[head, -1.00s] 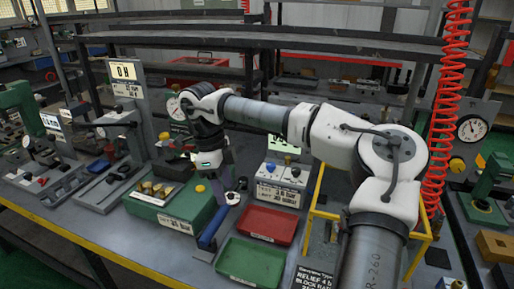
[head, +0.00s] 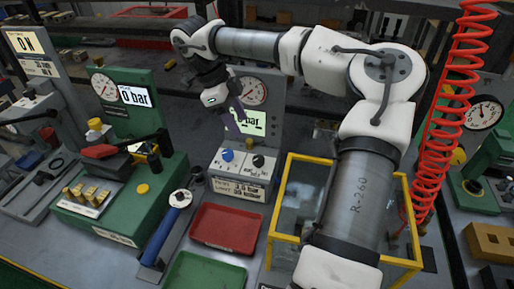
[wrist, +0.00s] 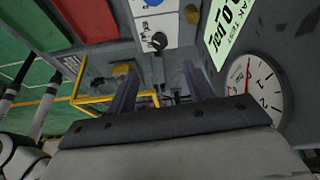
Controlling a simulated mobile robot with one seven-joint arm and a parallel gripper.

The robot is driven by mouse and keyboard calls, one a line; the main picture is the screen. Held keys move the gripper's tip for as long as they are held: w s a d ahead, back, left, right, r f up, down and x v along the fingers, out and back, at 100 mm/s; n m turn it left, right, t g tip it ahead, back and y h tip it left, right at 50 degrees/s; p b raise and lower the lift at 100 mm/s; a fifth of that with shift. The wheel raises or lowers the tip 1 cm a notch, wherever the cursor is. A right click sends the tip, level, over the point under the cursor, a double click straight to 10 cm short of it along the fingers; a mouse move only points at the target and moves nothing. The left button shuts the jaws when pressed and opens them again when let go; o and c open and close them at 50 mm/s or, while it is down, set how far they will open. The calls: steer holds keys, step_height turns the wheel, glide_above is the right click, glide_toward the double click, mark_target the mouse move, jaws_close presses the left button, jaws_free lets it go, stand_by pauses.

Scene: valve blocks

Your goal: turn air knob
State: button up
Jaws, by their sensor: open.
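A white control panel (head: 240,166) on a grey stand carries a blue knob (head: 227,155) and a black knob (head: 258,160). I cannot read which is the air knob. In the wrist view the black knob (wrist: 159,41) is near the top middle, and the blue knob (wrist: 153,3) is cut by the top edge. My gripper (head: 238,122) is above the panel, in front of a light-green "0 bar" display (head: 252,122). In the wrist view my gripper (wrist: 158,78) has its two fingers apart with nothing between them. It looks apart from both knobs.
A round gauge (head: 252,91) is behind my gripper. A green test block (head: 130,190) and a blue-handled tool (head: 170,228) are left of the panel. A red tray (head: 226,228) lies in front, and a yellow-framed box (head: 283,212) stands to the right. A red coiled hose (head: 447,110) hangs at right.

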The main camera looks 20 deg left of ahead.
mark_target(258, 158)
steer(key=p+x, duration=0.2)
steer(key=x, duration=1)
steer(key=shift+p, duration=0.4)
steer(key=c, duration=1)
